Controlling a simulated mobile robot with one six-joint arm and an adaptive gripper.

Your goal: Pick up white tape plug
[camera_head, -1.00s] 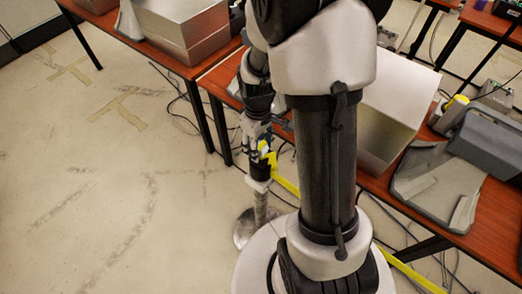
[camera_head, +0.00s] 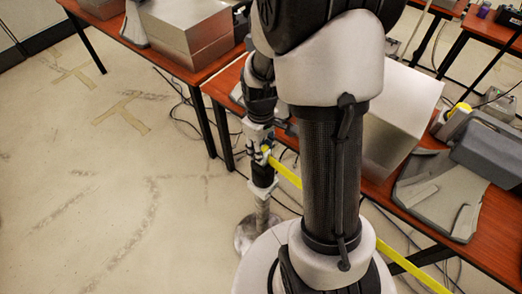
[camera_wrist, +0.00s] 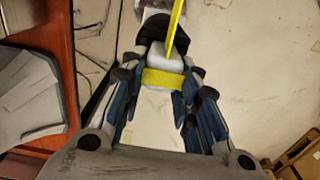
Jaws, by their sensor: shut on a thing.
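In the wrist view, the white tape plug (camera_wrist: 168,60) sits between the fingertips of my gripper (camera_wrist: 162,76), with a yellow band (camera_wrist: 163,79) across it. My gripper is shut on it. A yellow tape (camera_wrist: 174,25) runs from the plug toward the top of the picture. In the head view, my gripper (camera_head: 260,142) is at the upper part of a slim post (camera_head: 262,178). The yellow tape (camera_head: 284,171) stretches from it down to the right, passing behind my arm. Whether the plug still touches the post is unclear.
A wooden desk (camera_head: 215,82) with metal boxes (camera_head: 185,30) stands at the back. Another box (camera_head: 400,105) and grey devices (camera_head: 440,195) are on the desk at right. Loose cables lie beneath. The floor (camera_head: 90,190) at left is clear.

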